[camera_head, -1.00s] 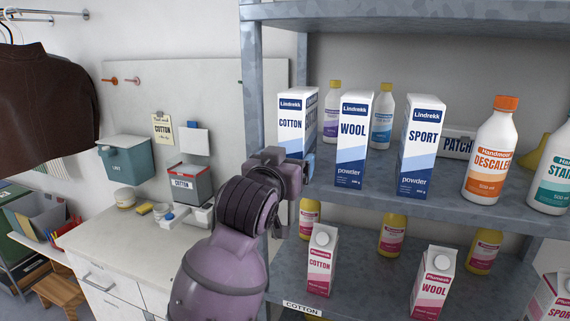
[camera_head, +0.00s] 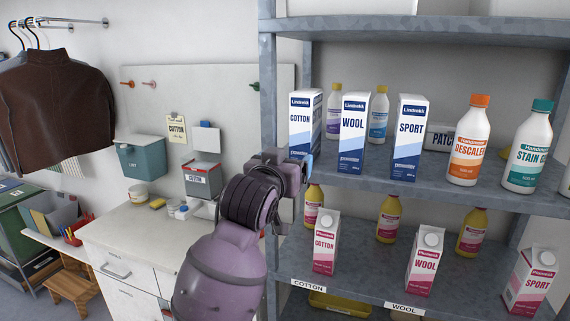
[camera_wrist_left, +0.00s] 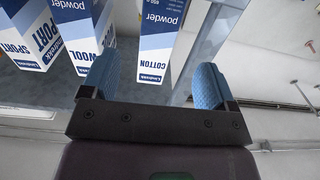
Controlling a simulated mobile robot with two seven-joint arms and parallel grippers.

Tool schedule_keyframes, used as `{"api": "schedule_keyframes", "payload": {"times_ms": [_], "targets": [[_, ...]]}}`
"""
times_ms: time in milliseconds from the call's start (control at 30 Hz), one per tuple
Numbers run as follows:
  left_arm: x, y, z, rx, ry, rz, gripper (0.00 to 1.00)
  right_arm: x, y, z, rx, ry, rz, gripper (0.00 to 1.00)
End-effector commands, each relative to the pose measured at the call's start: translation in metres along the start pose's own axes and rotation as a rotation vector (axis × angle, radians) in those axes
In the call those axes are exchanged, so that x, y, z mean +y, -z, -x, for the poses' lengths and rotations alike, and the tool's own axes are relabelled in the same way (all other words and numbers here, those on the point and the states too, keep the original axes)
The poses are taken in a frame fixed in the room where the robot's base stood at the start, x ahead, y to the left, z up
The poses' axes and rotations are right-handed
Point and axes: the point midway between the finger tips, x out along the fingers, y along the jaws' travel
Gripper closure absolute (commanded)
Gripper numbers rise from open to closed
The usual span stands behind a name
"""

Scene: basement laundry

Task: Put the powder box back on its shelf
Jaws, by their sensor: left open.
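Three white and blue powder boxes stand upright on the middle shelf (camera_head: 460,192) in the head view: the COTTON box (camera_head: 301,120), the WOOL box (camera_head: 352,128) and the SPORT box (camera_head: 409,135). My left gripper (camera_head: 304,172) is at the shelf's left front, just below and in front of the COTTON box. In the left wrist view, my left gripper (camera_wrist_left: 153,85) is open with blue fingers apart. The COTTON box (camera_wrist_left: 158,45) shows inverted between them; I cannot tell whether they touch it. The WOOL box (camera_wrist_left: 85,30) is beside the left finger. My right gripper is not in view.
An orange-capped descaler bottle (camera_head: 468,140) and a teal-capped stain bottle (camera_head: 529,150) stand right of the boxes. Pink and white cartons (camera_head: 424,262) stand on the shelf below. A grey post (camera_head: 268,110) bounds the shelf at left; a counter (camera_head: 150,230) lies further left.

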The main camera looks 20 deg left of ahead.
Motion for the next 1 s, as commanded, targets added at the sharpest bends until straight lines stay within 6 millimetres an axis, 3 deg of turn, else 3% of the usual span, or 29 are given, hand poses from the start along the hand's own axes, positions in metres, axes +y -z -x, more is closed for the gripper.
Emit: {"api": "schedule_keyframes", "payload": {"times_ms": [267, 367, 433, 667, 867, 1000], "targets": [[0.0, -0.001, -0.001, -0.001, 0.0, 0.0, 0.19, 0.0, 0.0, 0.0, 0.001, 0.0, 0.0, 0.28], [-0.004, -0.014, -0.001, -0.016, 0.002, -0.004, 0.19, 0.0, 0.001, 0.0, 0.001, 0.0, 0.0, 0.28], [-0.008, -0.035, 0.0, -0.039, 0.004, -0.011, 0.19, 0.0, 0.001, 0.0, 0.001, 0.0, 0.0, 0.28], [-0.035, -0.153, 0.023, -0.161, 0.015, -0.041, 0.19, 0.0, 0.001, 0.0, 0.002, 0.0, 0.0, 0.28], [-0.058, -0.258, 0.069, -0.272, 0.021, -0.062, 0.19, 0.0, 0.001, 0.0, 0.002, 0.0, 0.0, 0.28], [-0.071, -0.325, 0.115, -0.35, 0.024, -0.071, 0.19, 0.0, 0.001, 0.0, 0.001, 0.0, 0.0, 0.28]]}}
